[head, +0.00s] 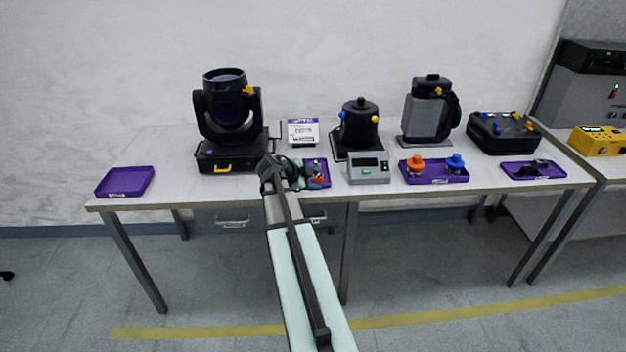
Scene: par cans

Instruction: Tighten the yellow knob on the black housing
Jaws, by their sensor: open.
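Several black housings with yellow knobs stand on the table, and I cannot tell which one the task names. The round black housing (360,130) at the middle has a small yellow knob (375,119) on its right side. The moving-head light (228,112) at the left has a yellow knob (248,90) at its upper right. The grey and black unit (427,112) has a yellow knob (438,90) near its top. My gripper (316,174) is open, low over a purple tray at the table's front. It is apart from all these knobs. Its fingertips are small and unclear.
An empty purple tray (125,181) lies at the far left. A grey box with a display (369,167) stands right of my gripper. A purple tray (434,179) holds an orange knob (415,163) and a blue knob (455,163). A black case (503,132) stands farther right.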

